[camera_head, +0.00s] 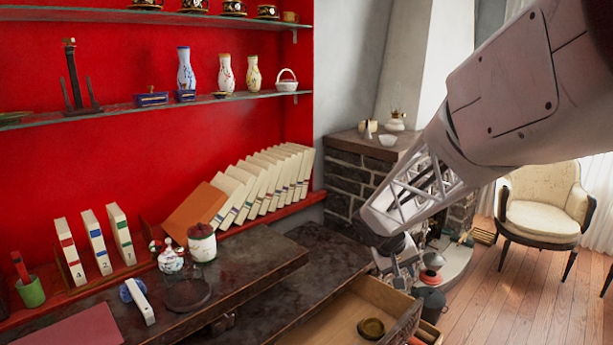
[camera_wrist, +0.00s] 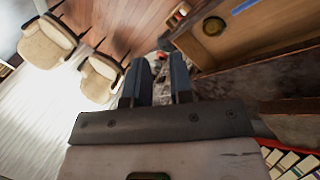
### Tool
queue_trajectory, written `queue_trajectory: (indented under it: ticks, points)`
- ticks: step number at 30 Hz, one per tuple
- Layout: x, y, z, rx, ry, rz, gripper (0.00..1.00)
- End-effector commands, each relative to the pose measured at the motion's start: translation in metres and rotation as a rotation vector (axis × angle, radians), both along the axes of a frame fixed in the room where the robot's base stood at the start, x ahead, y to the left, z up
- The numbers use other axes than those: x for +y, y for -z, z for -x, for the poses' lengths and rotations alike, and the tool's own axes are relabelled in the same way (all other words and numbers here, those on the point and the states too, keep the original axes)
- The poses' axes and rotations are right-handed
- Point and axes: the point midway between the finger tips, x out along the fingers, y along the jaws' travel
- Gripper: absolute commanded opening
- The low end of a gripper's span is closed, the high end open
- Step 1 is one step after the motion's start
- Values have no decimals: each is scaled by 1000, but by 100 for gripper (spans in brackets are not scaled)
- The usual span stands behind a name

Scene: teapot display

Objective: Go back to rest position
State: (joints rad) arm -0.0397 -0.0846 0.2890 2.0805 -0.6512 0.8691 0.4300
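My gripper (camera_head: 400,275) hangs pointing down above the back right corner of the open wooden drawer (camera_head: 408,328), at the right end of the dark shelves. In the wrist view my gripper (camera_wrist: 156,70) shows its two dark fingers parallel with a gap between them. Grey and reddish things show through the gap, and I see nothing clearly held. A small round olive dish (camera_head: 371,328) lies in the drawer, apart from my gripper; it also shows in the wrist view (camera_wrist: 213,26).
A small white teapot (camera_head: 171,259) and a white lidded jar (camera_head: 202,243) stand on the dark ledge (camera_head: 250,268) at left. Leaning books (camera_head: 262,182) line the red wall. A cream armchair (camera_head: 541,205) stands right. Wooden floor (camera_head: 520,290) is clear in front of it.

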Motion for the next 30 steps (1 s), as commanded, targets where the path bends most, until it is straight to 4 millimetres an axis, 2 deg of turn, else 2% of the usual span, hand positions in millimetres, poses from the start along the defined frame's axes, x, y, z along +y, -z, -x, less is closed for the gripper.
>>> queue_trajectory:
  ticks: [3,12,23,30]
  points:
    - [2,-18,29,-8,12,-38,21]
    - [10,-52,101,-25,31,-136,21]
    - [24,-78,186,-58,36,-262,21]
    - [35,-86,242,-84,30,-348,21]
